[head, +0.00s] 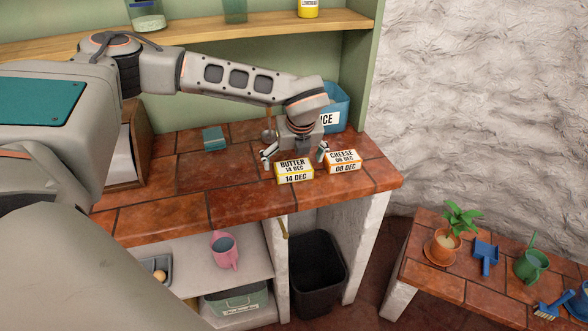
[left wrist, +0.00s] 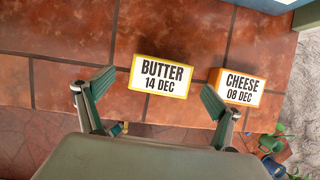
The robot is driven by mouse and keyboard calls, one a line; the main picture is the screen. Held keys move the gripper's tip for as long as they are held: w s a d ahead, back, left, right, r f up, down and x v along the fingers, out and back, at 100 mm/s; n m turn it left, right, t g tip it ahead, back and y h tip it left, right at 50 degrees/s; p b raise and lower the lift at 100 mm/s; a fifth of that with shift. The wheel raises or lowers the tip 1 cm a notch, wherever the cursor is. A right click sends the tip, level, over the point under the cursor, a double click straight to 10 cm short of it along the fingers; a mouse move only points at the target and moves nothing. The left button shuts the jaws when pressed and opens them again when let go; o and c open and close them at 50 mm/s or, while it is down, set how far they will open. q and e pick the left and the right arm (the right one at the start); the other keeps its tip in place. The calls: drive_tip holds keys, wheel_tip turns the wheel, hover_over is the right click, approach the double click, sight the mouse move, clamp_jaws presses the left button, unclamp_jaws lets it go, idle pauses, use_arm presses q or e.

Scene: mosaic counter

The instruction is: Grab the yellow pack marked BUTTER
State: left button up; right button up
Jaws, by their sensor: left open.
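The yellow pack marked BUTTER (head: 294,171) lies on the red tiled counter (head: 230,205) near its front right part. It also shows in the left wrist view (left wrist: 160,76), with its label 14 DEC. My left gripper (head: 295,156) is open and empty, pointing down just above and behind the butter pack. In the left wrist view its fingers (left wrist: 153,93) stand apart, with the butter pack beyond and between their tips. An orange pack marked CHEESE (head: 343,162) stands just right of the butter, also seen in the left wrist view (left wrist: 238,87). My right gripper is not in view.
A blue bin (head: 335,108) stands behind the gripper at the back right. A small teal block (head: 213,138) lies to the left on the counter. A shelf (head: 200,36) runs above. A lower table (head: 440,285) with a potted plant (head: 444,243) stands at right.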

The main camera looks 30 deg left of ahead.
sight(294, 165)
use_arm(q)
drive_tip(key=x, duration=0.2)
drive_tip(key=shift+w+f, duration=0.15)
drive_tip(key=shift+f, duration=0.15)
drive_tip(key=shift+w+a+f, duration=0.1)
drive_tip(key=shift+w+f, duration=0.05)
drive_tip(key=shift+f, duration=0.35)
drive_tip(key=c, duration=1.3)
drive_tip(key=shift+c, duration=0.4)
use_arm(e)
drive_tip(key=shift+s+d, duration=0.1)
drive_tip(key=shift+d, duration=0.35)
use_arm(q)
drive_tip(key=shift+r, duration=0.1)
drive_tip(key=shift+r, duration=0.1)
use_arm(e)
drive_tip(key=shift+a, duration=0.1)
